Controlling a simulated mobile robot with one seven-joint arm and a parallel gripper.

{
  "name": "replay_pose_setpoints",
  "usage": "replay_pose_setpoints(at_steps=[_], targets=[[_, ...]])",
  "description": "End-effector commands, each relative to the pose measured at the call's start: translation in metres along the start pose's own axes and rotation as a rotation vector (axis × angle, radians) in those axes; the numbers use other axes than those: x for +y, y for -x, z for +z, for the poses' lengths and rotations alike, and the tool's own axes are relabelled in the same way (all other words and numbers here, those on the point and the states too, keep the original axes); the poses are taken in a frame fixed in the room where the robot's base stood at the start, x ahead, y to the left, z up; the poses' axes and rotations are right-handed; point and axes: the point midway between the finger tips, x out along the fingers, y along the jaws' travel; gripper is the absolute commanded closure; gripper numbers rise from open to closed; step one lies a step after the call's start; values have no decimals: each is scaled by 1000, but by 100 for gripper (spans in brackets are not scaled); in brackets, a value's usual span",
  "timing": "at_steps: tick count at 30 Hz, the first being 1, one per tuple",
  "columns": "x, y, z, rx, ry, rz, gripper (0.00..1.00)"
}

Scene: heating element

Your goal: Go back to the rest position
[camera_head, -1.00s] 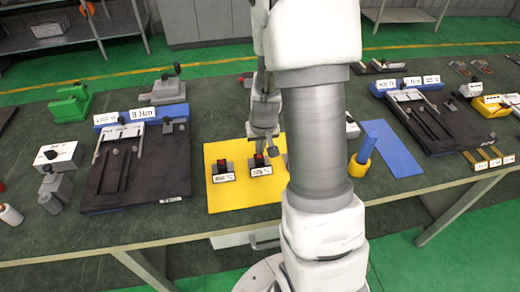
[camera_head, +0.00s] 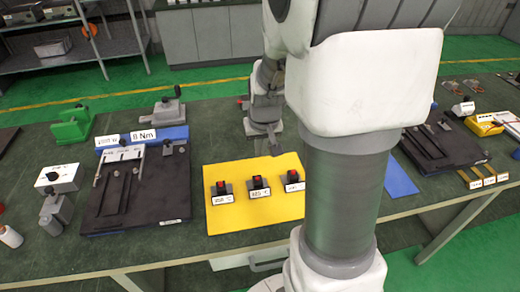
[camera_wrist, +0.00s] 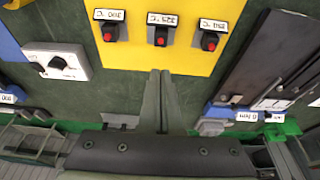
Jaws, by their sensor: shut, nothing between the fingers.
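My gripper (camera_head: 272,140) is shut and empty, above the table just behind the yellow plate (camera_head: 235,172). Its closed fingers show side by side in the wrist view (camera_wrist: 160,85), apart from any object. Three small black switches with red buttons and white temperature labels stand on the plate: a left one (camera_head: 222,187), a middle one (camera_head: 259,182) and a right one (camera_head: 292,178). They also show upside down at the top of the wrist view, with the middle one (camera_wrist: 161,35) near the fingertips' line. My arm covers the table right of the plate.
A black fixture board (camera_head: 135,195) with a blue back edge lies left of the plate, and a similar one (camera_head: 440,140) lies right. A white box with a knob (camera_head: 58,178) and a green device (camera_head: 72,124) stand at the left. A blue sheet (camera_head: 400,180) is partly hidden.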

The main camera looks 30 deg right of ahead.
Motion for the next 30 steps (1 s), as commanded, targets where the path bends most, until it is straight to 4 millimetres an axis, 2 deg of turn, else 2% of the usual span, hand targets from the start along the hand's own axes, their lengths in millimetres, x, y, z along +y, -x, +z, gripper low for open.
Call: replay_pose_setpoints(at_steps=[9, 13, 17, 20, 24, 30], targets=[[0, 0, 0, 1, 0, 0, 100], [-6, 11, 1, 11, 8, -11, 100], [-20, 40, 8, 34, 33, -41, 100], [-34, 70, 18, 56, 60, -67, 100], [-50, 109, 39, 86, 106, -95, 100], [-64, 155, 75, 128, 171, -116, 100]])
